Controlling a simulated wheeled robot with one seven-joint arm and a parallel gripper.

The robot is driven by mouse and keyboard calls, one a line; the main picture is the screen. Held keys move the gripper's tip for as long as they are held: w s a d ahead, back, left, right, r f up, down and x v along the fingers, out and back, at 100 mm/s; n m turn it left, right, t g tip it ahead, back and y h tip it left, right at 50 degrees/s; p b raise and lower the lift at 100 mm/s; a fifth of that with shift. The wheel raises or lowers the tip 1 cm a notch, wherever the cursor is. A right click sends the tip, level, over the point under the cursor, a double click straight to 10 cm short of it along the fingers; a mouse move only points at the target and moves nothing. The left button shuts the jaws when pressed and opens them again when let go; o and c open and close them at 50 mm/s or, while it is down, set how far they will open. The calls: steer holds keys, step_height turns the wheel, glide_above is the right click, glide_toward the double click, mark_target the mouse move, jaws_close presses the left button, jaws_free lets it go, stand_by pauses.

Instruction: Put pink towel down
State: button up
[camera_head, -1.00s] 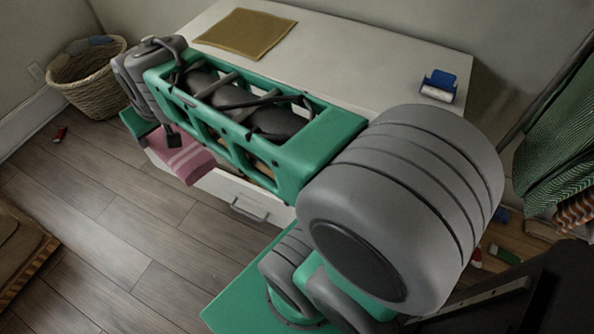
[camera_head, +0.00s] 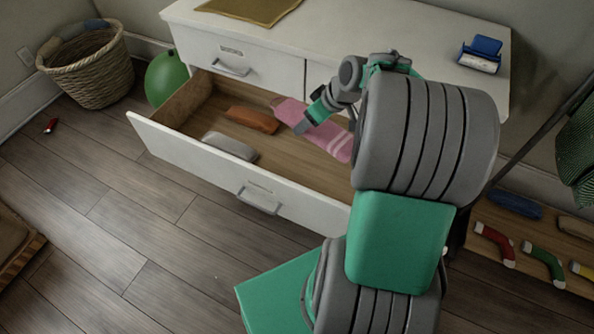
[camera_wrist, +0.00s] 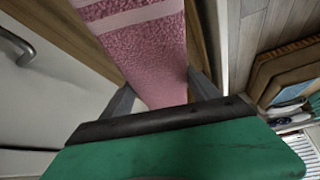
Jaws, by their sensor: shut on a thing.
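The pink towel (camera_head: 318,128), with paler stripes, is at the open lower drawer (camera_head: 190,162) of the white dresser. In the wrist view the towel (camera_wrist: 150,55) runs between the two fingers. My gripper (camera_head: 303,124) is shut on the towel, over the right part of the drawer. In the wrist view my gripper (camera_wrist: 160,98) shows a grey finger on each side of the cloth. My arm hides the drawer's right end. I cannot tell whether the towel touches the drawer's bottom.
An orange-brown object (camera_head: 252,120) and a grey object (camera_head: 230,147) lie in the drawer, left of the towel. The dresser top (camera_head: 350,38) holds a tan mat (camera_head: 248,8) and a blue holder (camera_head: 481,55). A basket (camera_head: 90,70) and green balloon-like ball (camera_head: 165,78) stand left.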

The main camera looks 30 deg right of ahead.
mark_target(336, 188)
steer(key=s+d+f+n+b, duration=0.1)
steer(key=s+d+f+b, duration=0.1)
steer(key=f, duration=0.8)
steer(key=s+d+f+n+y+b, duration=0.1)
steer(key=s+d+f+b, duration=0.1)
steer(key=d+f+b, duration=0.2)
steer(key=s+d+f+n+b, duration=0.1)
steer(key=s+d+f+b, duration=0.2)
steer(key=f+b, duration=0.4)
steer(key=shift+d+f+g, duration=0.15)
steer(key=shift+d+f, duration=0.05)
steer(key=shift+f, duration=1.45)
steer(key=shift+d+f+g, duration=0.1)
steer(key=shift+d+f, duration=0.05)
steer(key=shift+f, duration=1.45)
steer(key=shift+d+f+g, duration=0.15)
steer(key=shift+d+f, duration=0.05)
steer(key=shift+f, duration=1.45)
steer(key=shift+f+b, duration=0.15)
steer(key=shift+b, duration=0.2)
steer(key=o, duration=1.6)
steer(key=shift+c, duration=0.2)
steer(key=shift+r, duration=0.25)
steer(key=p+v, duration=0.5)
steer(key=v, duration=0.6)
steer(key=shift+d+r, duration=0.3)
steer(key=shift+d, duration=0.05)
